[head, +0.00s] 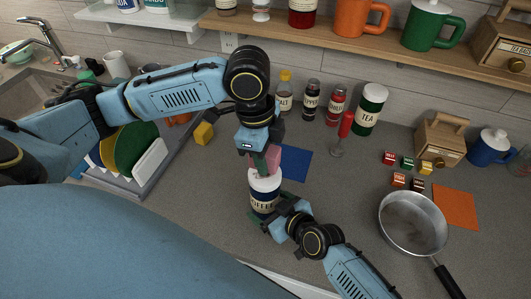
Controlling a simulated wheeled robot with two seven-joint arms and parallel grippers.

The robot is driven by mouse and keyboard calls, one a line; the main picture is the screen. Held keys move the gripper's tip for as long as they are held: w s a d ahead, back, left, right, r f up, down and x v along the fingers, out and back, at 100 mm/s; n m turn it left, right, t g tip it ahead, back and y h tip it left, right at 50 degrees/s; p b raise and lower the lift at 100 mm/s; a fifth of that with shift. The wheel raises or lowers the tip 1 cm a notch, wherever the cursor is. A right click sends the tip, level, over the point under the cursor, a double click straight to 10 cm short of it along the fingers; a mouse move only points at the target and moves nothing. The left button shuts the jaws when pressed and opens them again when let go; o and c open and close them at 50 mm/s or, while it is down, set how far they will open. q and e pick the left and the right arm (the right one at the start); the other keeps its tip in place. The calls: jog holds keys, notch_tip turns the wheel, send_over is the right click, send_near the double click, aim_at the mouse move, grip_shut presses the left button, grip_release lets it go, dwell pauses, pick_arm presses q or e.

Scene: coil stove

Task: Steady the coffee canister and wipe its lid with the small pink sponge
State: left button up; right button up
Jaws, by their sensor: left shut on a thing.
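The coffee canister (263,204) stands upright on the grey counter, dark with a white label band and a white lid (261,183). My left gripper (264,163) points down above the lid, shut on the small pink sponge (273,158). The sponge is right at the lid's top; the gripper partly hides it, and I cannot tell whether it touches. My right gripper (268,214) is low at the canister, with a finger on either side of its lower part. Whether those fingers press on it is hidden.
A blue cloth (294,164) lies just behind the canister. A dish rack (151,181) and yellow block (204,133) are left. Spice bottles and a TEA canister (369,110) stand behind. A pan (412,226), small boxes and an orange cloth (456,206) are right.

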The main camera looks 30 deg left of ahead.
jog(key=shift+w+a+f, duration=0.2)
jog(key=shift+a+f, duration=0.1)
jog(key=shift+a, duration=0.2)
jog(key=c, duration=0.9)
jog(key=shift+c, duration=0.2)
dwell(0.3)
